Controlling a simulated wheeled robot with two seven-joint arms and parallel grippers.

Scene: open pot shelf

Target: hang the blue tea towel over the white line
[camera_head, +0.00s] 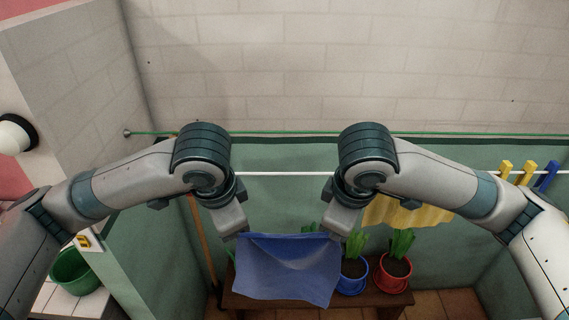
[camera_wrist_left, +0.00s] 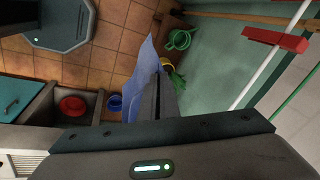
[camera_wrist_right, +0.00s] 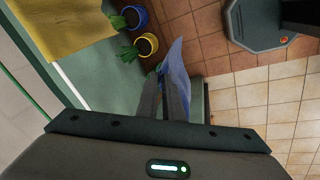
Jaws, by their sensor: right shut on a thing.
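The blue tea towel (camera_head: 285,272) hangs spread between my two grippers, its top edge sagging slightly. My left gripper (camera_head: 240,235) is shut on its upper left corner. My right gripper (camera_head: 336,235) is shut on its upper right corner. The towel also shows beside the fingers in the left wrist view (camera_wrist_left: 138,85) and the right wrist view (camera_wrist_right: 177,72). The white line (camera_head: 285,174) runs across behind my wrists, higher in the head picture than the towel, which is apart from it. The line also shows in the left wrist view (camera_wrist_left: 268,68).
A yellow cloth (camera_head: 415,214) hangs on the line at right, with pegs (camera_head: 527,172) farther right. A blue pot (camera_head: 352,283) and a red pot (camera_head: 394,281) stand on a dark bench below. A red peg (camera_wrist_left: 275,39) is on the line. A green cord (camera_head: 155,133) runs behind.

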